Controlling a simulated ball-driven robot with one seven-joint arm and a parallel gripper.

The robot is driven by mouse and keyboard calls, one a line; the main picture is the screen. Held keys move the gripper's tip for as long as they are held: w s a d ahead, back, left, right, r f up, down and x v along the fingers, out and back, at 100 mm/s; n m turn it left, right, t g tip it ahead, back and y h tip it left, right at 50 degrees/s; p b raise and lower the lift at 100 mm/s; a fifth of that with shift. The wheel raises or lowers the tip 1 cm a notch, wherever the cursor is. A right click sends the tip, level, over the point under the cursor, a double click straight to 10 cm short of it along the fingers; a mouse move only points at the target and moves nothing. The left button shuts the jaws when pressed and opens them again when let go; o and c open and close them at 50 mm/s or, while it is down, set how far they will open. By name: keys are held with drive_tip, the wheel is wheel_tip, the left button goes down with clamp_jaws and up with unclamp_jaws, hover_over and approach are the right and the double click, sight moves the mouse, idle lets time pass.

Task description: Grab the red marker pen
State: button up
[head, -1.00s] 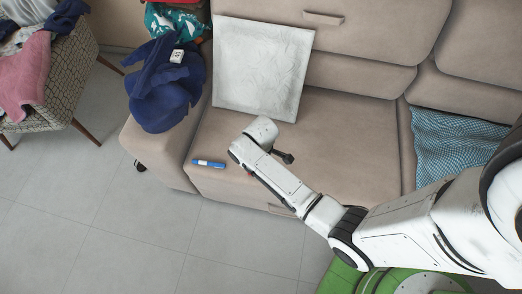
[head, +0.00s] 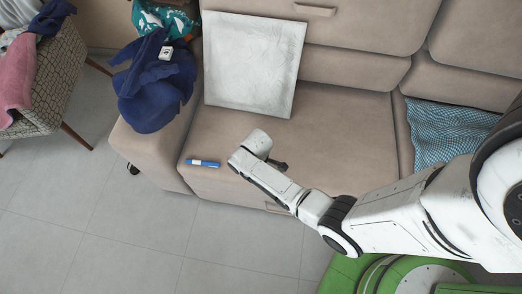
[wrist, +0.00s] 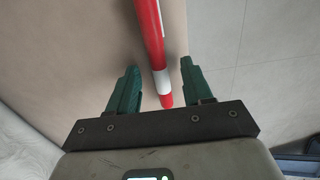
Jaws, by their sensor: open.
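The red marker pen (wrist: 151,35), red with a white band and a red tip, shows in the wrist view. It lies lengthwise between the two green fingers of my gripper (wrist: 160,66), with its tip close to the palm. The fingers are open, with a visible gap on each side of the pen. It lies along the sofa seat close to the front edge. In the head view the red pen and my fingers are hidden under the end of my arm.
A blue and white pen (head: 203,163) lies on the sofa seat (head: 340,130), left of my arm's end. Blue cloth (head: 155,85) hangs over the left armrest. A draped chair (head: 45,95) stands at far left. The floor in front is clear.

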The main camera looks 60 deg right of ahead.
drive_tip(key=shift+c, duration=0.3)
clamp_jaws()
